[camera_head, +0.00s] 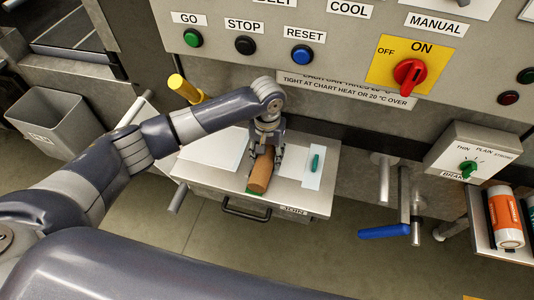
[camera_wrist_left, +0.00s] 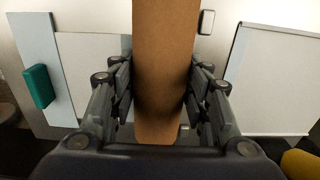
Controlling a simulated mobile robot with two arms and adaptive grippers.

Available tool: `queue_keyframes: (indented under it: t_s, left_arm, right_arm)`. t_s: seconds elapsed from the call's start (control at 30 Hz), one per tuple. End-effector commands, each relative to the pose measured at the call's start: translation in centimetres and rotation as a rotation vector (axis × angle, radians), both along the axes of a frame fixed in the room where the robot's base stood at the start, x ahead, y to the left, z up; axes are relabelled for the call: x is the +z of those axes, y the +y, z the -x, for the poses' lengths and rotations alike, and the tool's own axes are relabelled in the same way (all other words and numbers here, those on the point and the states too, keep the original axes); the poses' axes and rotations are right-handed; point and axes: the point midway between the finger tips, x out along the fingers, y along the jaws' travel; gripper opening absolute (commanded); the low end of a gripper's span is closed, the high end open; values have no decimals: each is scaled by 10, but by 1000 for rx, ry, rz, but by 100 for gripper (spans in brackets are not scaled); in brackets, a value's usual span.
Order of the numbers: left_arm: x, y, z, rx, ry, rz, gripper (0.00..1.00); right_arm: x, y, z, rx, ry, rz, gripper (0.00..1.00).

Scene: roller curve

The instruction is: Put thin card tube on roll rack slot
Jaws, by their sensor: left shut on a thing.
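The thin card tube (camera_head: 261,172) is a brown cylinder at the small metal table (camera_head: 318,200) in the head view. My left gripper (camera_head: 265,146) is shut around it from above. In the left wrist view the tube (camera_wrist_left: 165,60) runs lengthwise between the two fingers of the gripper (camera_wrist_left: 160,105), with one finger on each side. I cannot tell whether the tube touches the table top. A roll rack slot cannot be made out for certain. My right gripper is not in view.
A white sheet (camera_head: 212,147) and a strip with a green object (camera_head: 315,162) lie on the table. Behind stands a control panel with buttons and a red switch (camera_head: 409,73). A blue-handled crank (camera_head: 385,232) and a rack with orange-labelled rolls (camera_head: 505,215) are at right.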

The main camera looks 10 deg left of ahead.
Motion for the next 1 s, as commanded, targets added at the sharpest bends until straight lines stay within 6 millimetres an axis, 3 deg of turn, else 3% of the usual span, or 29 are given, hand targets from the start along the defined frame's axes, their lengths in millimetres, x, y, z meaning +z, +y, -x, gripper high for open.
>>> queue_keyframes:
  t_s: [0.03, 0.07, 0.13, 0.57, 0.67, 1.0]
  left_arm:
    - [-2, 0, 1, 0, 2, 0, 20]
    - [-2, 0, 0, 0, 1, 0, 48]
    - [-2, 0, 0, 0, 1, 0, 64]
    - [4, 0, 0, 0, -2, 1, 64]
    - [16, 0, -1, 1, -2, 1, 64]
    - [87, -1, 0, 0, -2, 2, 64]
  right_arm:
    - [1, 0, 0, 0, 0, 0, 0]
    - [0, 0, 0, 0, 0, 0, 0]
    - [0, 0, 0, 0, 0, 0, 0]
    - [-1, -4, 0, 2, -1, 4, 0]
    - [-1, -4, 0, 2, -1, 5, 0]
    - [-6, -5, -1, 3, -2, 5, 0]
